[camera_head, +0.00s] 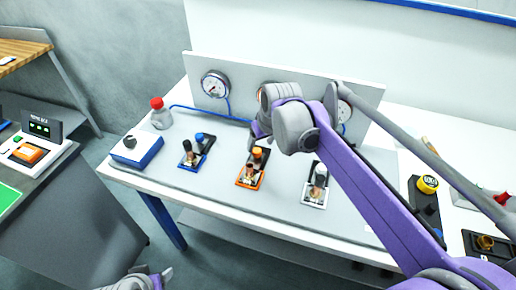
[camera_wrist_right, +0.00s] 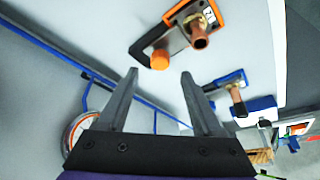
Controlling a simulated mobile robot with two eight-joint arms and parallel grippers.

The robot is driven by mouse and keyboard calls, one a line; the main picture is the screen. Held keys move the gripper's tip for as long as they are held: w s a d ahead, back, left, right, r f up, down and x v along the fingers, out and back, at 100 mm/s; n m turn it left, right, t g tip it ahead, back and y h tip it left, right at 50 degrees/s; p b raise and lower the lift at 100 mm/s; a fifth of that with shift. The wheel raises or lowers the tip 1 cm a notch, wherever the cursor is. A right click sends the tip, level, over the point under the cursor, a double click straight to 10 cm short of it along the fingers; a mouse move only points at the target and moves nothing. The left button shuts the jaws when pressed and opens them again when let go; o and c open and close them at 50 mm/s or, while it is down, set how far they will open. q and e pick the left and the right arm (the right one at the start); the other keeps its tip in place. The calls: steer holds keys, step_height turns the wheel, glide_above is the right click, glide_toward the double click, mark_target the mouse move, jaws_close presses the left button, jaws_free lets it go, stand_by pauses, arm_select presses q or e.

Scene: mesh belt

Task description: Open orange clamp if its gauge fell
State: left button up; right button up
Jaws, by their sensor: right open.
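The orange clamp (camera_head: 250,183) sits on the grey mat in the middle of the table, between a blue clamp (camera_head: 196,161) and a white clamp (camera_head: 315,200). In the right wrist view the orange clamp (camera_wrist_right: 222,14) shows its orange cap and copper-coloured tube. My right gripper (camera_wrist_right: 160,76) is open and empty, its fingers apart and pointing toward the orange clamp without visible contact. The middle gauge (camera_head: 267,88) on the back panel is mostly hidden by my right arm, so its needle cannot be read.
The left gauge (camera_head: 215,84) is clear; the right gauge (camera_head: 345,107) is partly covered. A blue hose (camera_head: 232,118) runs below the panel. A red-capped bottle (camera_head: 161,115) and a blue-white box (camera_head: 137,150) stand left. A yellow-topped button (camera_head: 428,184) is right.

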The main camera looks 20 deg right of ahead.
mark_target(257, 150)
steer(key=x, duration=0.5)
jaws_close()
stand_by(0.3)
stand_by(1.0)
